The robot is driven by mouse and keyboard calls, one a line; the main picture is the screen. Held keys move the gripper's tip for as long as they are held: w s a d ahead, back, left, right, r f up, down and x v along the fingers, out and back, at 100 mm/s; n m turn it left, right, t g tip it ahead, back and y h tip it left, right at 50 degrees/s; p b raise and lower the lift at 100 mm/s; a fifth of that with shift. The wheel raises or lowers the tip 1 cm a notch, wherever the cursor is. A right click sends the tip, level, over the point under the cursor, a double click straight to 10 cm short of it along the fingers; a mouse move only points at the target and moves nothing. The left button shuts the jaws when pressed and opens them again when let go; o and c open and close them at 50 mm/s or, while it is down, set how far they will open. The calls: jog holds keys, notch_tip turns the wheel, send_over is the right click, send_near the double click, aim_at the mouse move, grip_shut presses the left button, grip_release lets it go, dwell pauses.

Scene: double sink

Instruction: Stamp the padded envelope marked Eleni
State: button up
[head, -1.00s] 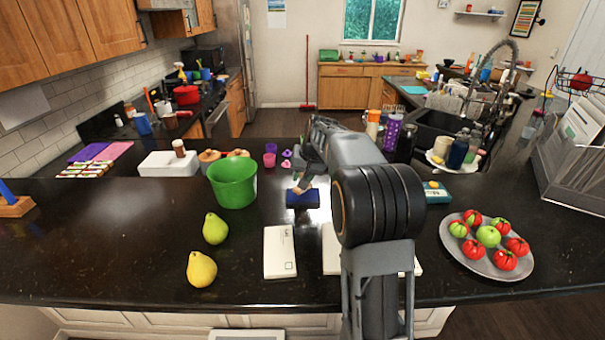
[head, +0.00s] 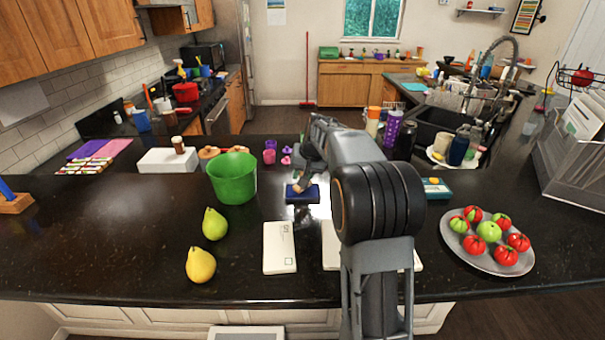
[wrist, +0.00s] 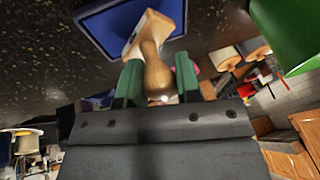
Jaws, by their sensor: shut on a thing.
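My gripper (wrist: 158,82) is shut on the wooden handle of a stamp (wrist: 153,62), between its green fingers. The stamp's pale block is over the blue ink pad (wrist: 112,25) and looks to be on it or just above it; I cannot tell which. In the head view the ink pad (head: 302,196) lies on the dark counter beyond the envelopes. One white padded envelope (head: 280,248) lies in full view with small marks that I cannot read. A second envelope (head: 330,246) is partly hidden by my arm, and a third (head: 417,262) shows only an edge.
A green bucket (head: 232,180) stands left of the ink pad, with two pears (head: 201,265) nearer the front. A plate (head: 463,250) of tomatoes and a green apple is at right. A teal box (head: 436,188) lies behind my arm.

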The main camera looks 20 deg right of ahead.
jog(key=shift+f+b, duration=0.4)
jog(key=shift+f, duration=0.25)
dwell(1.2)
jog(key=shift+r+p, duration=2.8)
jog(key=shift+r, duration=0.8)
